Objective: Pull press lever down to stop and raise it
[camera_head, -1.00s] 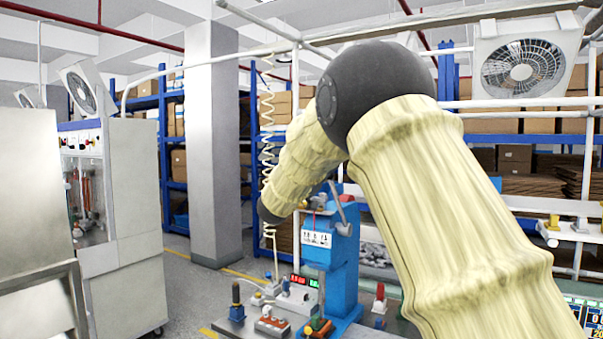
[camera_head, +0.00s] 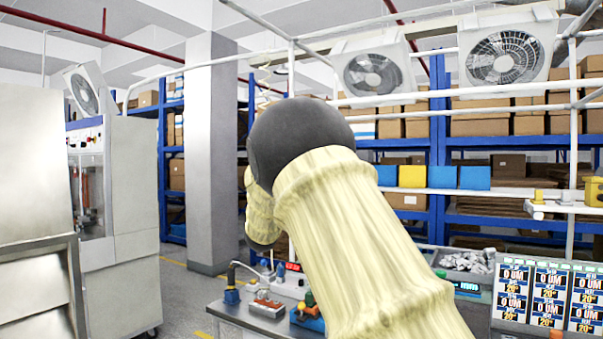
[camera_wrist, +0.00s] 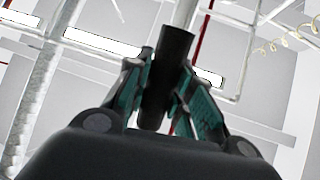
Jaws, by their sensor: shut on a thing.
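In the wrist view my gripper (camera_wrist: 163,92) has its teal-padded fingers closed around a dark cylindrical handle (camera_wrist: 174,50). A pale rod (camera_wrist: 186,12) shows just beyond the handle. The handle looks like the press lever's grip, but its joint to the press is out of sight. In the head view my arm covers my gripper, the lever and most of the blue press. Only a low blue block with coloured knobs (camera_head: 308,316) shows beside my arm, on the bench.
The grey bench (camera_head: 228,312) carries a red-and-white terminal block (camera_head: 266,304) and a blue-based device (camera_head: 232,292). Display panels (camera_head: 545,295) stand at the right. A steel cabinet (camera_head: 35,190) is close on the left. Shelves with boxes (camera_head: 500,110) stand behind.

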